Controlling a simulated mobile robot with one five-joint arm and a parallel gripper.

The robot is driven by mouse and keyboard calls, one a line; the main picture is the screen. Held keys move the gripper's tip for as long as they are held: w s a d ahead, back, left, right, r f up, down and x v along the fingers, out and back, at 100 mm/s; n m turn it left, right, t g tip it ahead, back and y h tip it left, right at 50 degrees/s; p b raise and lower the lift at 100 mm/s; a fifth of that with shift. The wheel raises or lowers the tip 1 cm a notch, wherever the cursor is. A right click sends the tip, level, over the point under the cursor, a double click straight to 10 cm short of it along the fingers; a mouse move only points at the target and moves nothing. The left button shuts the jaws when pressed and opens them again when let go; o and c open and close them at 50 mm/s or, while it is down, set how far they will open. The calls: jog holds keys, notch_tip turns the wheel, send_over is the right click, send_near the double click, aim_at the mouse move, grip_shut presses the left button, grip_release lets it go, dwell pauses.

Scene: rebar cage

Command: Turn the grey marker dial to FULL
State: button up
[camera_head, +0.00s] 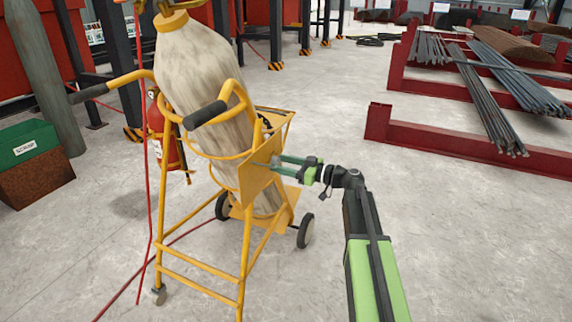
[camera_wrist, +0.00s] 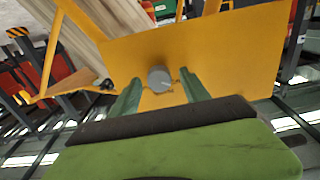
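The grey round dial (camera_wrist: 159,79) sits on a flat yellow panel (camera_wrist: 228,50) in the wrist view. A small light mark shows on its face, but no lettering such as FULL can be read. The panel (camera_head: 257,178) also shows in the head view, on the side of a yellow cylinder cart. My gripper (camera_wrist: 160,84) is open, with one green finger to each side of the dial and small gaps between them. Whether the fingertips touch the panel cannot be told. In the head view my gripper (camera_head: 277,165) reaches the panel from the right; the dial is hidden there.
The yellow cart (camera_head: 202,282) carries a large, worn beige cylinder (camera_head: 205,80). A red extinguisher (camera_head: 163,130) hangs at its left, and a red hose (camera_head: 148,200) trails down to the floor. Red racks with steel bars (camera_head: 500,100) stand at right. The floor between is clear.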

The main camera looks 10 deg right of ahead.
grip_shut()
jog(key=shift+d, duration=0.45)
jog(key=shift+a, duration=0.3)
jog(key=shift+a+m, duration=0.15)
jog(key=shift+m, duration=0.55)
jog(key=m, duration=0.5)
jog(key=shift+a, duration=0.1)
jog(key=m, duration=0.5)
jog(key=shift+m, duration=0.3)
jog(key=m, duration=0.6)
jog(key=shift+a, duration=0.1)
jog(key=m, duration=0.5)
jog(key=shift+s+m, duration=0.1)
jog(key=shift+m, duration=0.3)
